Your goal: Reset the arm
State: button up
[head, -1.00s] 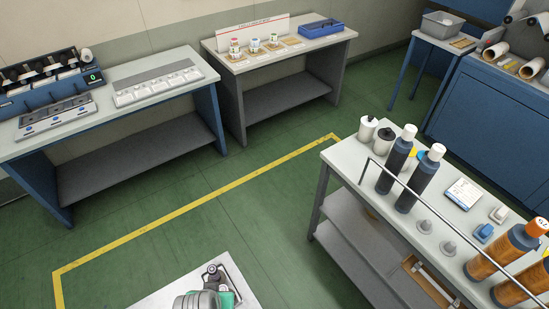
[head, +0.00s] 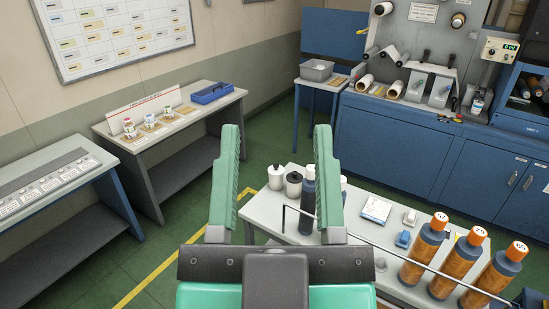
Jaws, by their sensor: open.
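My gripper (head: 279,135) is raised in the lower middle of the head view, its two green toothed fingers upright and wide apart. Nothing is between the fingers; the floor and bench show through the gap. The dark gripper mount and green body fill the bottom middle of the picture. My gripper hides part of the grey cart (head: 262,222) and a dark bottle (head: 308,200) behind its right finger.
Benches stand at left (head: 50,165) and back left (head: 150,150). Blue cabinets (head: 400,150) line the back right. Green floor lies between.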

jog(key=shift+r, duration=0.1)
notch_tip(320, 180, up, 14)
jog(key=p, duration=1.4)
jog(key=shift+a, duration=0.1)
